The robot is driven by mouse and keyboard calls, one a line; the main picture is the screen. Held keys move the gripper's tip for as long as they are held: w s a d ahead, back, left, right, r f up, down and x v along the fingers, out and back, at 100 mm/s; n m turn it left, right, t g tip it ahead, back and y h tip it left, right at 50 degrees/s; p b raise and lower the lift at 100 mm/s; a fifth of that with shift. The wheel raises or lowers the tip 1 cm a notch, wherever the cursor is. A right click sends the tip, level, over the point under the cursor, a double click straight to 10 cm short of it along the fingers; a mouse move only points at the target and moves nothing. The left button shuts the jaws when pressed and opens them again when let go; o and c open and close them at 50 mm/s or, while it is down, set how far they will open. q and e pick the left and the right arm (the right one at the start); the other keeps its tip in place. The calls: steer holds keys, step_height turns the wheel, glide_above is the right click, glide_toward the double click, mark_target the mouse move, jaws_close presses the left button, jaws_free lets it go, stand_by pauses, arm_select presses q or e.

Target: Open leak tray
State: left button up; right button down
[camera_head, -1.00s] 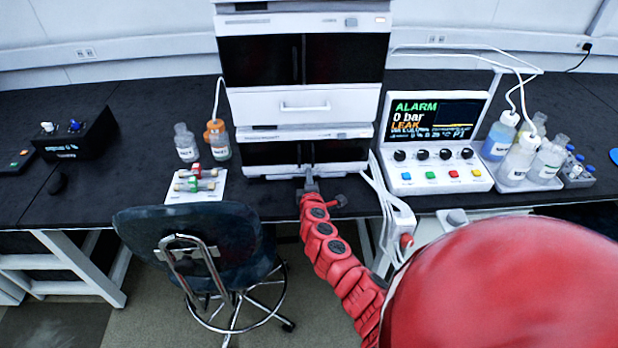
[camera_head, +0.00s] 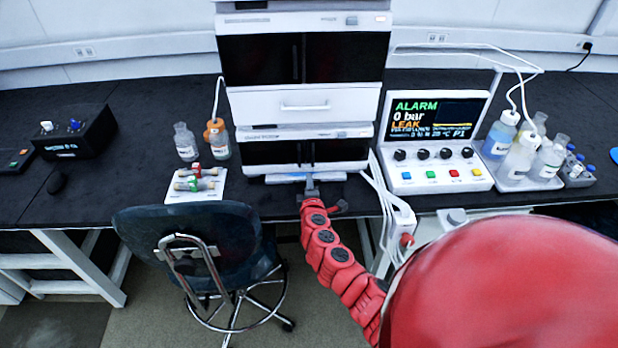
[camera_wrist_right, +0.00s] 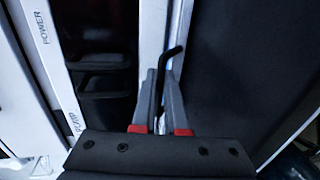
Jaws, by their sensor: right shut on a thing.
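The leak tray (camera_head: 285,178) shows as a thin pale strip at the foot of the instrument stack (camera_head: 305,105), just above the bench top. My right gripper (camera_head: 309,186) is at the middle of its front edge, reaching in from below. In the right wrist view, the two grey fingers with red bases (camera_wrist_right: 160,100) are close together at a thin black hooked part (camera_wrist_right: 164,62) beside a pale strip. The fingers are shut on the tray's front handle; the exact contact is partly hidden. My left gripper is not in view.
A chair (camera_head: 195,240) stands in front of the bench, left of my right arm. The control panel (camera_head: 432,150) reads ALARM, 0 bar, LEAK. Bottles (camera_head: 520,160) stand to its right. A white valve plate (camera_head: 196,188) lies left of the stack. White cables (camera_head: 378,190) hang right of the gripper.

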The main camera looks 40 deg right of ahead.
steer(key=f+b+v, duration=0.1)
steer(key=f+v, duration=0.1)
steer(key=v, duration=0.8)
steer(key=shift+s+a, duration=0.15)
steer(key=shift+s, duration=0.3)
steer(key=c, duration=0.9)
jaws_free()
steer(key=shift+c, duration=0.2)
